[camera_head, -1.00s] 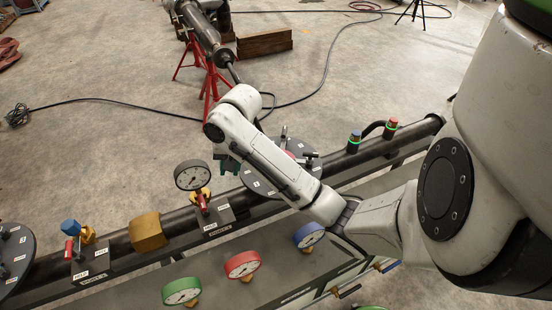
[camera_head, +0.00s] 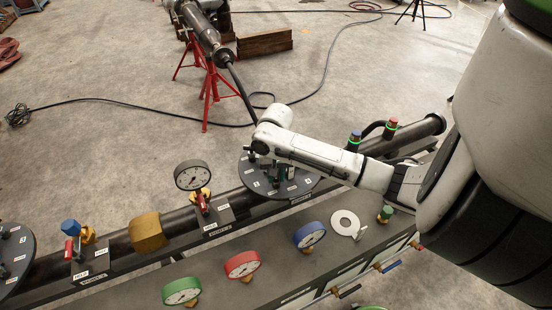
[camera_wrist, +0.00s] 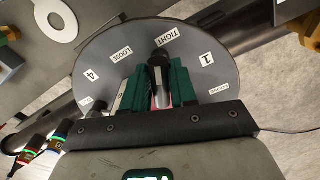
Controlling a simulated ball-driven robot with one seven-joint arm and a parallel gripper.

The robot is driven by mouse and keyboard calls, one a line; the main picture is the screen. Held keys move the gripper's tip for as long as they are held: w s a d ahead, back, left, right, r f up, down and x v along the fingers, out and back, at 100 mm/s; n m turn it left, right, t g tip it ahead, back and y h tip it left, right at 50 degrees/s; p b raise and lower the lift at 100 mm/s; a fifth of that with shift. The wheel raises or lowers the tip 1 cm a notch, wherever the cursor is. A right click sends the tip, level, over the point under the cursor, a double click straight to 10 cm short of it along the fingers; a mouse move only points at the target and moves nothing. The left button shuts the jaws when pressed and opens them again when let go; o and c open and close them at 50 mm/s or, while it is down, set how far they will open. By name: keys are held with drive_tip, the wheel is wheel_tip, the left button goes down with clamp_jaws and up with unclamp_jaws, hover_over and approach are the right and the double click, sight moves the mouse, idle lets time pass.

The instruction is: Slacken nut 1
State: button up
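The flanged disc (camera_head: 310,184), dark and round with white labels, sits on the pipe. In the wrist view the disc (camera_wrist: 215,42) shows the labels "1" (camera_wrist: 207,58), "TIGHT" (camera_wrist: 170,36), "LOOSE" (camera_wrist: 121,51) and "4" (camera_wrist: 92,75). My gripper (camera_wrist: 159,82) is over the disc, its green fingers apart on either side of a dark post (camera_wrist: 158,68). Pinkish red shows low between the fingers. Firm contact with the post is not visible. Which numbered nut this post belongs to I cannot tell. In the head view my arm hides much of the gripper (camera_head: 264,168).
A gauge on a valve (camera_head: 192,176) stands left of the disc. Blue and red-topped lamps (camera_head: 372,133) stand to its right. In front, a panel carries green (camera_head: 182,291), red (camera_head: 243,265) and blue (camera_head: 309,236) gauges. A dark rod (camera_head: 240,92) reaches close behind my wrist.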

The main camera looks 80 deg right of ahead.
drive_tip(key=shift+d+f+n+b, duration=0.1)
drive_tip(key=shift+f+n+b, duration=0.2)
drive_tip(key=shift+n+b, duration=1)
drive_tip(key=shift+b, duration=0.05)
drive_tip(key=n+b, duration=0.3)
drive_tip(key=shift+n, duration=0.3)
drive_tip(key=n+b, duration=0.3)
drive_tip(key=shift+n, duration=0.3)
drive_tip(key=shift+r+n, duration=0.35)
drive_tip(key=shift+n, duration=0.75)
drive_tip(key=n, duration=0.7)
drive_tip(key=shift+p, duration=0.4)
drive_tip(key=shift+a+r+p, duration=0.2)
drive_tip(key=shift+p, duration=0.25)
drive_tip(key=shift+m+p, duration=0.85)
drive_tip(key=shift+m, duration=0.25)
wheel_tip(320, 180, up, 7)
drive_tip(key=p, duration=0.5)
drive_tip(key=shift+f, duration=0.2)
drive_tip(key=shift+d, duration=0.15)
